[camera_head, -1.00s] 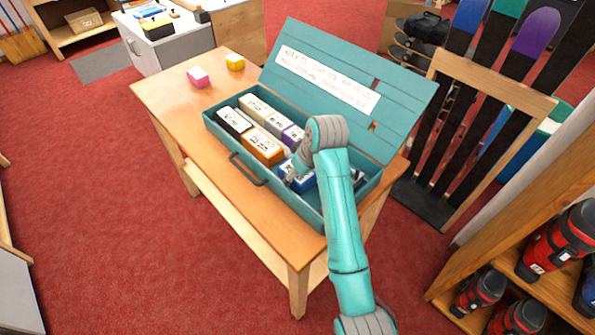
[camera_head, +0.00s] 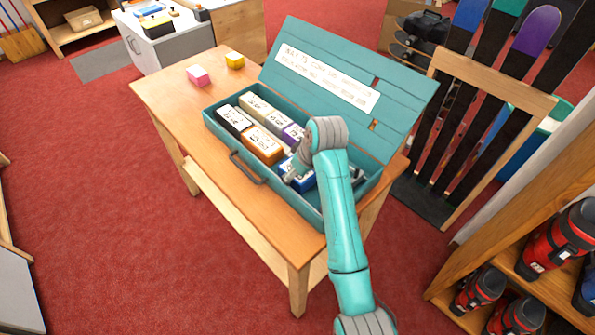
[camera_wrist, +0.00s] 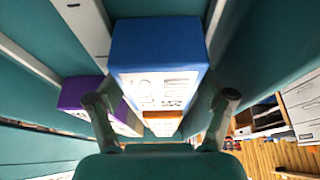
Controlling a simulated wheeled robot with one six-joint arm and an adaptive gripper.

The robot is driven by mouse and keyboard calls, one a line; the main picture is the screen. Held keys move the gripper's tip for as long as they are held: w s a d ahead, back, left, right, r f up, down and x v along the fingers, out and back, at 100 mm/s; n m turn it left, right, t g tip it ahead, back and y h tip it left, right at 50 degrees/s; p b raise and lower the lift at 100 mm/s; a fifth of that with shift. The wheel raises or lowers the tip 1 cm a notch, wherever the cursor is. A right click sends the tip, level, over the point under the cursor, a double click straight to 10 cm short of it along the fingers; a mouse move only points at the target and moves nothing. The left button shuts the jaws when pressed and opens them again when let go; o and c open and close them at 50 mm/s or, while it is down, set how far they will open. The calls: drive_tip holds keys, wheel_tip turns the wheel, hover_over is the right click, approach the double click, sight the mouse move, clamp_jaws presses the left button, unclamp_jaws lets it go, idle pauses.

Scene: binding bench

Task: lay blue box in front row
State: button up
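The blue box (camera_head: 296,183) with a white label is in the right part of the open teal chest (camera_head: 243,178), beside the orange box (camera_head: 263,147) on the chest's front side. In the wrist view the blue box (camera_wrist: 158,42) shows its blue end and lettered label. My gripper (camera_head: 292,172) is low over it and covers part of it. The two fingers (camera_wrist: 162,102) are apart, on either side of the box, with narrow gaps visible. I cannot tell whether the box rests fully on the chest floor.
A purple box (camera_head: 293,136) and paler boxes (camera_head: 256,108) fill the rear row. A black-and-white box (camera_head: 234,121) is at the front left. The raised lid (camera_head: 405,100) stands behind. Pink (camera_head: 198,76) and yellow (camera_head: 235,61) blocks sit on the bench's left.

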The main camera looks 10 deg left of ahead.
drive_tip(key=shift+o, duration=0.4)
drive_tip(key=shift+s+f, duration=0.1)
drive_tip(key=shift+f, duration=0.1)
drive_tip(key=shift+d+r, duration=0.1)
drive_tip(key=shift+r, duration=0.05)
drive_tip(key=shift+r, duration=0.3)
drive_tip(key=v, duration=0.6)
drive_tip(key=shift+s+d+r, duration=0.15)
drive_tip(key=shift+d+r, duration=0.05)
drive_tip(key=shift+r, duration=0.1)
